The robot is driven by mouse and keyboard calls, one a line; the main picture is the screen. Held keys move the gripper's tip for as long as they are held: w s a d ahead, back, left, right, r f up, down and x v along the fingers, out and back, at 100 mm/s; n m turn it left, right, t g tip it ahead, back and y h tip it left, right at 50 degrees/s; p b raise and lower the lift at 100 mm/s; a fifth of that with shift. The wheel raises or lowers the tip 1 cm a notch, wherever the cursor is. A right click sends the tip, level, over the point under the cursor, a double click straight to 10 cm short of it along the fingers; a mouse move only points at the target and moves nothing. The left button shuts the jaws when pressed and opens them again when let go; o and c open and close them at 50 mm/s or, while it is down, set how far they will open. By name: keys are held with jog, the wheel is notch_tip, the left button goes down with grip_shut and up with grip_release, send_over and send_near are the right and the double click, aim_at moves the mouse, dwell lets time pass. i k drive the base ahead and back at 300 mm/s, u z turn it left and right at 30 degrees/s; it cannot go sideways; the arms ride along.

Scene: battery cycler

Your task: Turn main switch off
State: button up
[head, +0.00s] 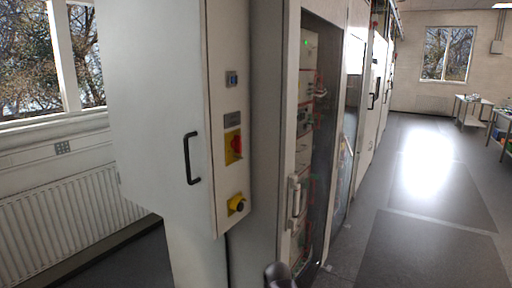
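The red rotary switch (236,145) sits on a yellow plate on the narrow front panel of the light grey cabinet, left of centre in the head view. It looks like the main switch; its handle position is too small to tell. Below it on the same panel is a yellow housing with a dark round knob (237,204). Above are a small label plate (232,120) and a small grey-blue fitting (231,79). A dark rounded shape at the bottom edge may be part of my arm. My gripper is not recognisable in this view.
A black handle (191,158) projects from the cabinet's left face. To the right, a glazed cabinet door (321,120) has a light handle (296,198). A radiator (70,215) is at left under a window. Open floor (425,245) lies right, with tables (474,112) far off.

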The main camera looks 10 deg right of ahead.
aim_at(236, 143)
jog(key=u, duration=0.1)
jog(key=i, duration=0.85)
jog(key=z, duration=0.75)
jog(key=k, duration=0.5)
